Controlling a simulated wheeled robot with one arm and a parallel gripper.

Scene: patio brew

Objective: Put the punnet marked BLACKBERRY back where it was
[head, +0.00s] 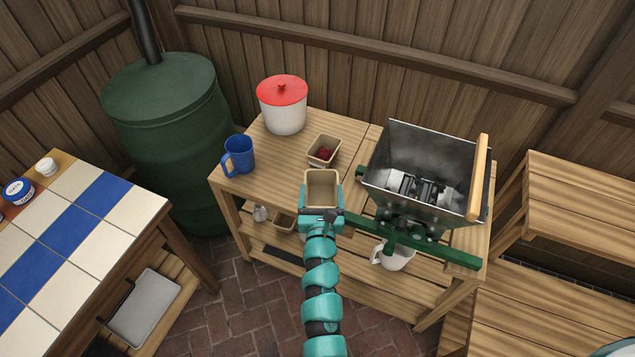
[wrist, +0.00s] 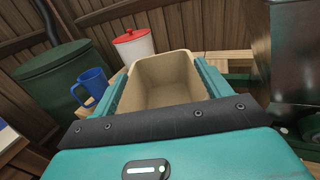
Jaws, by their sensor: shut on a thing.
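My gripper (head: 321,208) is shut on an empty tan punnet (head: 322,186), held at the front edge of the wooden table (head: 268,160). The held punnet (wrist: 168,75) fills the middle of the wrist view, its open top showing a bare inside. No marking on it can be read. A second tan punnet (head: 324,151) with dark red berries stands on the table just behind it. Another tan punnet (head: 284,222) is on the shelf below, partly hidden. I cannot read which one is marked BLACKBERRY.
A metal crusher (head: 425,175) with a green frame stands right of my gripper. A blue mug (head: 239,156) and a white pot with a red lid (head: 282,104) stand at the left. A white jug (head: 395,257) is below the crusher. The tabletop between mug and punnets is clear.

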